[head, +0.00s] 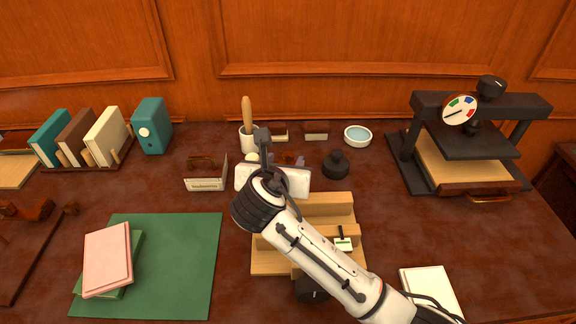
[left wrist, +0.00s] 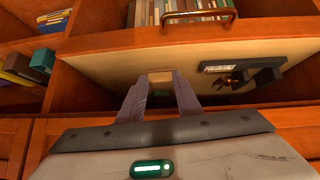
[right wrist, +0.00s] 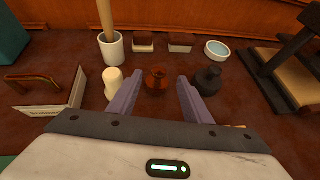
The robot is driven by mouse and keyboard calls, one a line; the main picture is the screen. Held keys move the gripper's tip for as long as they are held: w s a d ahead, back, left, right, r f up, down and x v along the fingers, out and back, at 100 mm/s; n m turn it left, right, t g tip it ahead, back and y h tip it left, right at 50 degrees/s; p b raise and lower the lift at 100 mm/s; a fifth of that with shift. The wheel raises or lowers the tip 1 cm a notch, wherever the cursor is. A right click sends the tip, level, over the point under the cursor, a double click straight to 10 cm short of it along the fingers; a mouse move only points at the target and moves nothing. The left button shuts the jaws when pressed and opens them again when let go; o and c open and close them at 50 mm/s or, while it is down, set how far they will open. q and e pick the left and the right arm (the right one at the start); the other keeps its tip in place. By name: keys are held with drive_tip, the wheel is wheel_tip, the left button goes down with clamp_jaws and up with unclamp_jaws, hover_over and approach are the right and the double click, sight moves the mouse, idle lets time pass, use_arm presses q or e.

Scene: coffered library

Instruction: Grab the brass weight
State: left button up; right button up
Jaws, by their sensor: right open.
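The brass weight (right wrist: 157,80) looks like a small reddish-brown knobbed piece standing on the desk. In the right wrist view it lies between the two fingers of my right gripper (right wrist: 160,76), with space on both sides. The fingers are apart and do not visibly touch it. In the head view my right gripper (head: 287,162) reaches over the middle of the desk, and its body hides most of the weight. My left gripper (left wrist: 160,78) shows in its own wrist view with fingers apart, in front of shelves and a pale panel; I see nothing held.
A dark weight (right wrist: 208,80) stands close right of the fingers, and a cream piece (right wrist: 113,82) close left. A cup with a wooden handle (head: 248,138), two small blocks and a blue-topped dish (head: 357,135) stand behind. A wooden stepped stand (head: 325,208) is in front; a press (head: 425,165) is right.

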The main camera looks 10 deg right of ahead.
sight(288, 154)
drive_tip(key=x, duration=0.4)
drive_tip(key=shift+w, duration=0.25)
drive_tip(key=shift+f, duration=0.1)
clamp_jaws()
idle(0.9)
